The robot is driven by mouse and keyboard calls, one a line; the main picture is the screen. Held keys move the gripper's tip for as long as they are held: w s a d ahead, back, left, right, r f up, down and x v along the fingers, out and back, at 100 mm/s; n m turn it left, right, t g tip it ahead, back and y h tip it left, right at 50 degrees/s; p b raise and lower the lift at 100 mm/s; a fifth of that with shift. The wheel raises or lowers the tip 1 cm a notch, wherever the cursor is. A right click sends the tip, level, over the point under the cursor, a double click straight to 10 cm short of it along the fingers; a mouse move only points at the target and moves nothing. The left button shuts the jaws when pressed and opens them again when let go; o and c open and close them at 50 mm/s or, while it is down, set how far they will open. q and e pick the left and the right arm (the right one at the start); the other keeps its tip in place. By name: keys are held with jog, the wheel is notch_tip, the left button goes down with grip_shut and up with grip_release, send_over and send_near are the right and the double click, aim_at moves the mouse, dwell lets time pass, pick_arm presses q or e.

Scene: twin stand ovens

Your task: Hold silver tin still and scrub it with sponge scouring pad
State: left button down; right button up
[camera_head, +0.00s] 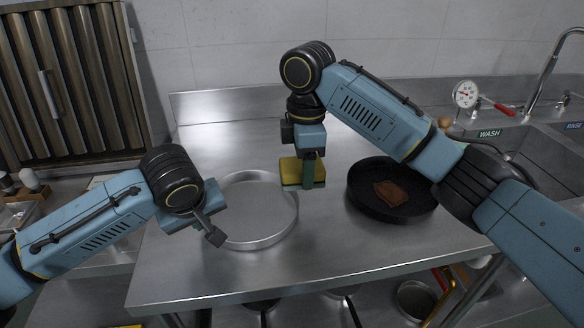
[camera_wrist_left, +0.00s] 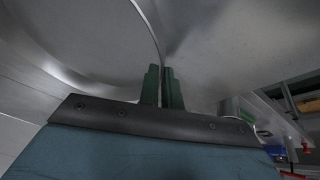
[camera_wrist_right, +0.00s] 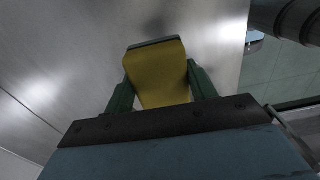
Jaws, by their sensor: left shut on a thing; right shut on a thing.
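The silver tin (camera_head: 262,222), a round shallow pan, lies flat on the steel counter in the head view. My left gripper (camera_head: 216,226) is at its left rim. The left wrist view shows the green fingers (camera_wrist_left: 163,88) shut on the tin's rim (camera_wrist_left: 150,35). My right gripper (camera_head: 308,170) is beyond the tin's upper right side, pointing down. It is shut on the yellow sponge (camera_head: 289,172) with a dark green scouring layer. In the right wrist view the sponge (camera_wrist_right: 160,75) sits between both fingers (camera_wrist_right: 160,92). The sponge appears apart from the tin's floor.
A black pan (camera_head: 365,200) with a brown block (camera_head: 391,193) in it stands right of the sponge, under my right forearm. A sink (camera_head: 520,140) with a tap (camera_head: 553,68) and a dial gauge (camera_head: 466,95) are at right. The back-left counter (camera_head: 215,135) is clear.

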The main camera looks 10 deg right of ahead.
dwell(0.3)
pick_arm(q)
jog(key=c, duration=1.5)
grip_release()
jog(key=v, duration=1.2)
